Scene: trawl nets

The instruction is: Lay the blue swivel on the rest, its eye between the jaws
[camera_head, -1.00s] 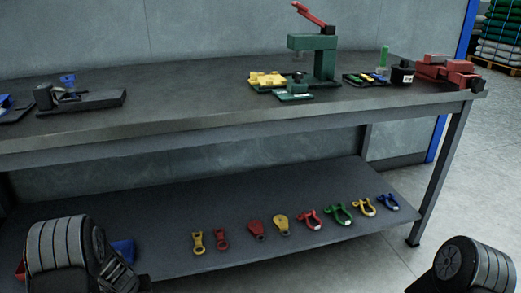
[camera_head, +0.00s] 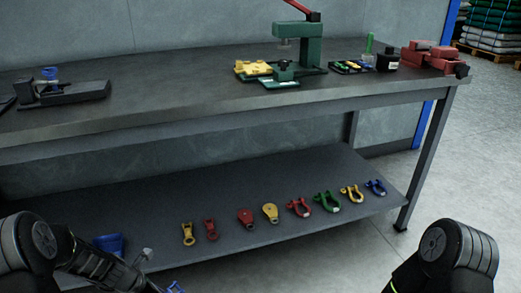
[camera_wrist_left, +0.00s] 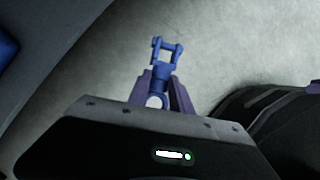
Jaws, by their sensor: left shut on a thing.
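The blue swivel (camera_wrist_left: 166,52) is in my left gripper (camera_wrist_left: 161,92), shut on it, in the left wrist view. Its squared fork end points away from the fingers; its ring-shaped end lies between them. In the head view a bit of blue, likely the swivel (camera_head: 174,288), shows at the bottom edge. I cannot tell for sure which fixture is the rest; a dark low stand (camera_head: 65,93) with a blue-topped part is at the bench's left, and a red vise with jaws (camera_head: 433,58) at its right end. My right gripper is out of view; only its arm shows.
A green press (camera_head: 310,48) with a red lever stands on the bench (camera_head: 190,100), near a yellow block (camera_head: 252,68), a small tray (camera_head: 350,67) and a black bottle (camera_head: 387,59). Several shackles and other fittings line the lower shelf (camera_head: 150,222), with a blue bin (camera_head: 108,243) at left.

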